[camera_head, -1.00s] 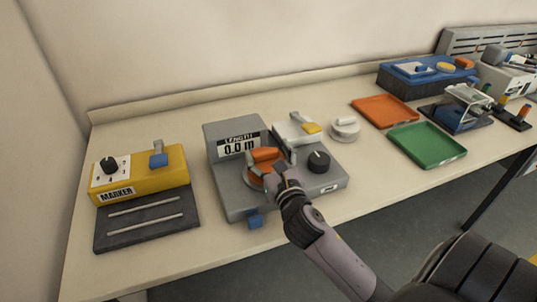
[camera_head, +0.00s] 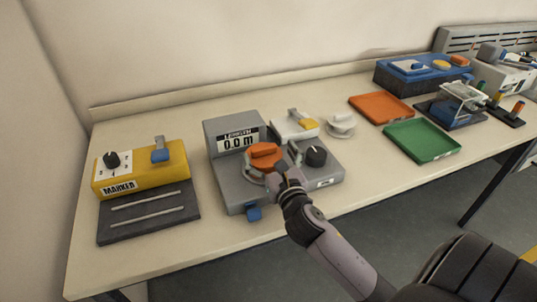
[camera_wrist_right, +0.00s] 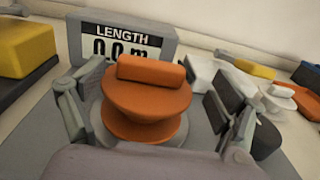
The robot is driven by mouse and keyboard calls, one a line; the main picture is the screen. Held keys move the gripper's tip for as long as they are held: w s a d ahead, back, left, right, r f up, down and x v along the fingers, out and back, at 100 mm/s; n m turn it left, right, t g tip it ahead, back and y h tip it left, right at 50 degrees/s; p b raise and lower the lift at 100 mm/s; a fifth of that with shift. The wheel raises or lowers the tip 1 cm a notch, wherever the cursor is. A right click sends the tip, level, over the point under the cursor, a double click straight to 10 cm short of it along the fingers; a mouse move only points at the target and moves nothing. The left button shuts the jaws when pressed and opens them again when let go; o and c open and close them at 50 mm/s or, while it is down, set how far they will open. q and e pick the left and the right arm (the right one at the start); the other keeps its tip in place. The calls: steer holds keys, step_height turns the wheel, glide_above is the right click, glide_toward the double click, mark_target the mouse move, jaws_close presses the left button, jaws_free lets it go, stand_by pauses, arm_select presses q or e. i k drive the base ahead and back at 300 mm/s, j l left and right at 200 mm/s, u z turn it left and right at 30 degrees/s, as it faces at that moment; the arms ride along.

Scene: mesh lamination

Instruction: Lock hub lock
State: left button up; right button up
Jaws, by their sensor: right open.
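The orange hub lock knob (camera_head: 263,153), with a raised grip bar on top, sits on the round grey hub of the grey length-measuring machine (camera_head: 232,199). In the right wrist view the knob (camera_wrist_right: 146,97) is large and central, its bar lying nearly crosswise. My right gripper (camera_head: 277,167) is open at the knob's near right side. In the right wrist view its two fingers stand wide on either side of the knob, with a visible gap on the right. The machine's display reads 0.0 m. My left gripper is not in view.
The yellow marker unit (camera_head: 141,170) stands left of the machine. A black knob (camera_head: 316,156) and a white block with a yellow part (camera_head: 294,126) are close on the right. A white round piece (camera_head: 341,125), orange tray (camera_head: 381,109) and green tray (camera_head: 422,141) lie farther right.

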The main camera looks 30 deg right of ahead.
mark_target(253, 215)
steer(key=k+j, duration=0.25)
steer(key=k, duration=0.15)
steer(key=k+j, duration=0.25)
steer(key=k, duration=0.2)
